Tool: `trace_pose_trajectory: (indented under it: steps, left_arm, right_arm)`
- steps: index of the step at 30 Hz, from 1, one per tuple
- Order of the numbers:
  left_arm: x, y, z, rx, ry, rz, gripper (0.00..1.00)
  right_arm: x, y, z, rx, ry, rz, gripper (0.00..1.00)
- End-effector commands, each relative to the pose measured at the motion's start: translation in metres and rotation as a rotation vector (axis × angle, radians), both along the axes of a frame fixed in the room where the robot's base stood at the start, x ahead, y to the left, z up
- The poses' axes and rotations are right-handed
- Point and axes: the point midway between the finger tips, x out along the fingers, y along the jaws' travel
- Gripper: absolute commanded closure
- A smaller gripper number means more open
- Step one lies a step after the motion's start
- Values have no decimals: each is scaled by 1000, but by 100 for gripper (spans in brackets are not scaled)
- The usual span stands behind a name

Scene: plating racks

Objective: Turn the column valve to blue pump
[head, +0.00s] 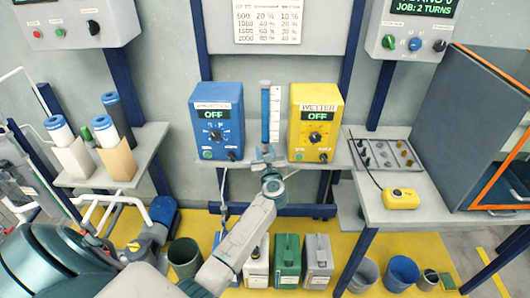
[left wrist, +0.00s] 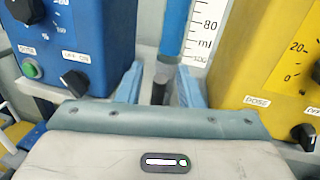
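The calibration column (head: 270,112) is a clear tube with blue liquid and a white ml scale. It stands between the blue pump (head: 217,120) and the yellow pump (head: 316,122), whose displays both read OFF. My left gripper (head: 264,152) is at the foot of the column. In the left wrist view its two pale blue fingers (left wrist: 159,88) are apart, with a small dark peg (left wrist: 158,93), perhaps the column valve's handle, in the gap. I see no finger touching it. Which way the valve points cannot be told. My right gripper is not in view.
A pump shelf (head: 342,157) lies under the pumps. A grey table (head: 400,205) at right holds a tray of fittings (head: 385,153) and a yellow pendant (head: 400,198). Several canisters (head: 287,258) and buckets (head: 400,272) stand on the floor. Blue-capped cartridges (head: 117,115) stand at left.

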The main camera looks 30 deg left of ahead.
Motion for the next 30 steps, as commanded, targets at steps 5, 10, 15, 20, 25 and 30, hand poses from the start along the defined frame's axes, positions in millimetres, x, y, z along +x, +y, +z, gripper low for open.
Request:
trace_pose_trajectory:
  steps: [5, 10, 15, 20, 25, 30]
  left_arm:
    - [0, 0, 0, 0, 0, 0, 90]
    - [0, 0, 0, 1, 1, 0, 100]
    - [0, -1, 0, 14, 9, 0, 100]
    - [1, -3, -1, 58, 36, 0, 100]
    - [4, -7, -2, 152, 93, 0, 100]
    - [7, -13, -4, 279, 172, 0, 100]
  right_arm:
    - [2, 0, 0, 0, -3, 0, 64]
    - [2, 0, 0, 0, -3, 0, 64]
    - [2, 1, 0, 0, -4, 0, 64]
    - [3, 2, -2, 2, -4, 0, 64]
    - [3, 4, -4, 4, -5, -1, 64]
    - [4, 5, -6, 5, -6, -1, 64]
